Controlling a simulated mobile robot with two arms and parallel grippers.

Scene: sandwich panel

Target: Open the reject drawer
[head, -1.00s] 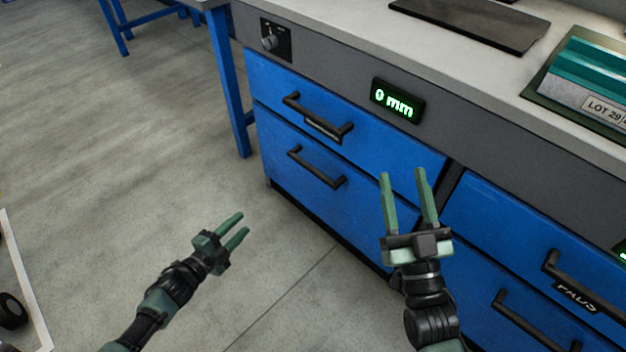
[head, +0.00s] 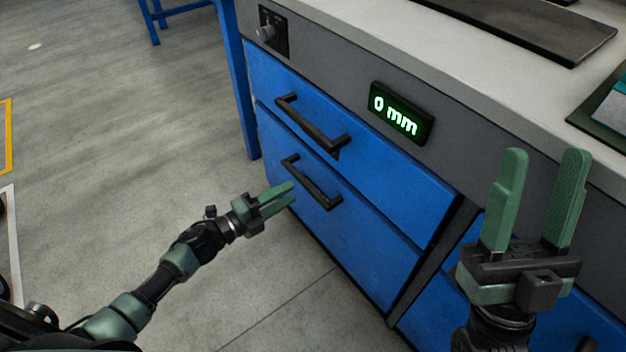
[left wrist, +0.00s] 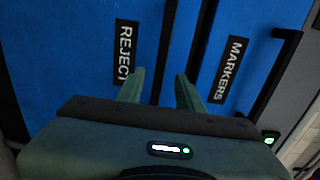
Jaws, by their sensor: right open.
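The blue lower drawer (head: 340,235) has a black bar handle (head: 311,184) and sits flush with the cabinet front. In the left wrist view a REJECT label (left wrist: 126,52) lies beside a dark bar (left wrist: 163,55), which looks like its handle. My left gripper (head: 292,192) is open, its fingertips close to the lower handle. In the left wrist view its fingers (left wrist: 158,88) are apart, with the dark bar beyond the gap; contact cannot be told. My right gripper (head: 544,160) is open and empty at the right, in front of the cabinet.
The upper drawer (head: 375,155), shut, has its own handle (head: 312,127); its MARKERS label (left wrist: 229,70) shows in the left wrist view. A knob panel (head: 272,32) is at the left.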

